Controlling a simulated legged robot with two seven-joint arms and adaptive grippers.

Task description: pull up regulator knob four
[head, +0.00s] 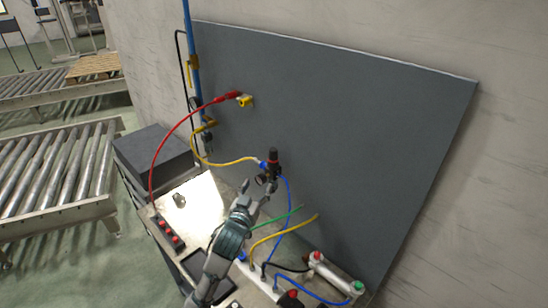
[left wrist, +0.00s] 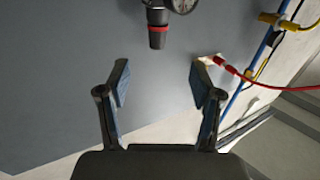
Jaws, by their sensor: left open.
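One regulator (head: 267,179) is mounted on the grey panel, with a dark knob (head: 273,155) pointing up and a red ring below its top. I cannot read any number on it. In the left wrist view the knob (left wrist: 157,18) shows at the top middle with its red ring, and a round gauge (left wrist: 183,4) is cut off beside it. My left gripper (head: 257,189) is open and empty, just below and in front of the regulator in the head view. In the left wrist view its fingers (left wrist: 159,78) are spread, with the knob beyond the gap between them, apart from both.
A yellow hose (head: 222,163) and a blue hose (head: 288,200) run to the regulator. A red hose (head: 175,127) arcs to a fitting on the panel. A cylinder (head: 336,272) lies at the bench's front right. The upper panel (head: 360,110) is clear.

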